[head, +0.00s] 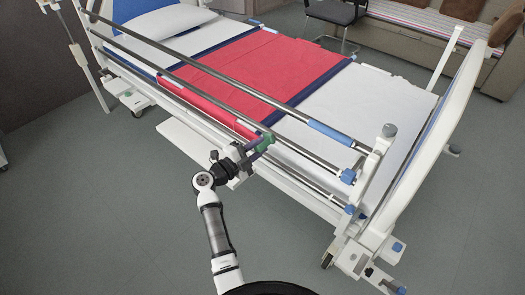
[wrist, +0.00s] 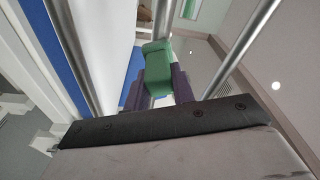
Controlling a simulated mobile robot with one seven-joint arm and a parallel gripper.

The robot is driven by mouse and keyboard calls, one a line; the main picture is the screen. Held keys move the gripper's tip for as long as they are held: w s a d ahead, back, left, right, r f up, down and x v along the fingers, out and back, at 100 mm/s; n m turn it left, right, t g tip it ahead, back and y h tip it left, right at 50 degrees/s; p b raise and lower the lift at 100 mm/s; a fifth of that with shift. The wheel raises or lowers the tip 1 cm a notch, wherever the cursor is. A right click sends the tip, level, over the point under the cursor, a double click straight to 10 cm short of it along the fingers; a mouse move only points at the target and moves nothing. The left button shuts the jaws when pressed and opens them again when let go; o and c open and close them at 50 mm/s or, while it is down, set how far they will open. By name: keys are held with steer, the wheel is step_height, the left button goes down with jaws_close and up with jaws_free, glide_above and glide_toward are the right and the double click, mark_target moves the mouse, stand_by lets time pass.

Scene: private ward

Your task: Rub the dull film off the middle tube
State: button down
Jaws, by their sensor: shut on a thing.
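My gripper (head: 259,146) is at the near side rail of the bed, shut on a green block-like pad (head: 267,139). In the wrist view, the pad (wrist: 157,66) sits between the dark purple fingertips (wrist: 158,88). The middle tube (head: 185,84) runs along the rail below the top tube (head: 215,78). In the wrist view, the middle tube (wrist: 161,20) runs away beyond the pad and lines up with it. The pad hides part of it. I cannot tell whether they touch, and the dull film cannot be made out clearly.
The bed (head: 375,100) has a red blanket (head: 262,65) and a tall white end panel (head: 440,125) at the right. Lower rail bars (head: 300,187) run below my gripper. A chair (head: 335,12) and a sofa (head: 410,45) stand behind. The near floor (head: 100,220) is clear.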

steer(key=w+a, duration=0.1)
steer(key=a, duration=0.1)
steer(key=w+a, duration=0.2)
steer(key=shift+a+r, duration=0.1)
stand_by(0.5)
steer(key=shift+s, duration=0.1)
steer(key=shift+s+d+p, duration=0.55)
steer(key=shift+d+p, duration=0.2)
steer(key=shift+d, duration=0.05)
steer(key=shift+s+d+p, duration=0.5)
steer(key=shift+d+p, duration=0.25)
steer(key=shift+d, duration=0.05)
steer(key=s+d+p, duration=0.6)
steer(key=d+p, duration=0.1)
steer(key=d, duration=0.1)
steer(key=shift+p, duration=0.35)
